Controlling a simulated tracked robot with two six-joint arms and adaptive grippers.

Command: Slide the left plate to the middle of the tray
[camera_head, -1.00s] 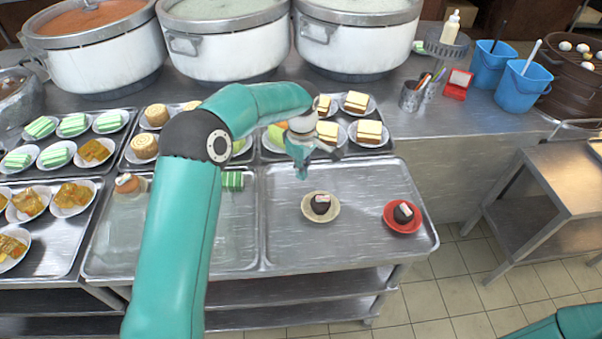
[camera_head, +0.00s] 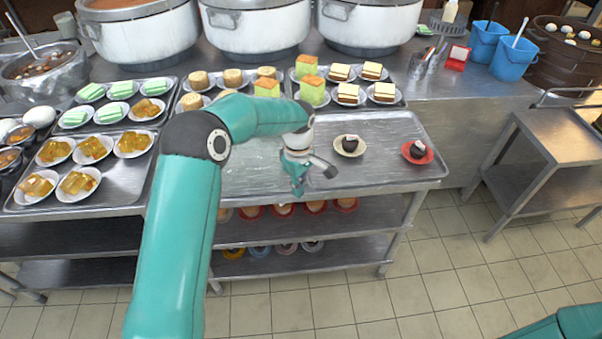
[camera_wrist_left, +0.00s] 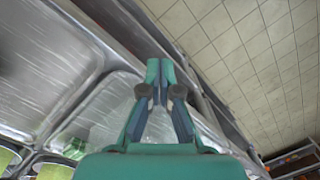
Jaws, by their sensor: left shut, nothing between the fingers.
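The left plate (camera_head: 349,147) is cream and holds a dark round dessert with a pale top. It sits on the right-hand metal tray (camera_head: 385,172), with a red plate (camera_head: 418,153) bearing a similar dessert to its right. My left gripper (camera_head: 298,191) is shut and empty, near the tray's front edge, left of and nearer to me than the cream plate, and apart from it. In the left wrist view its closed fingertips (camera_wrist_left: 160,70) show near metal tray edges, with floor beyond; neither plate can be made out there. My right gripper is out of view.
Plates of layered cake (camera_head: 347,93) and green-based cakes (camera_head: 313,90) stand on trays behind. Large stockpots (camera_head: 260,30) line the back. Several coloured bowls (camera_head: 282,210) sit on the shelf below. A side table (camera_head: 560,135) stands right, with open floor between.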

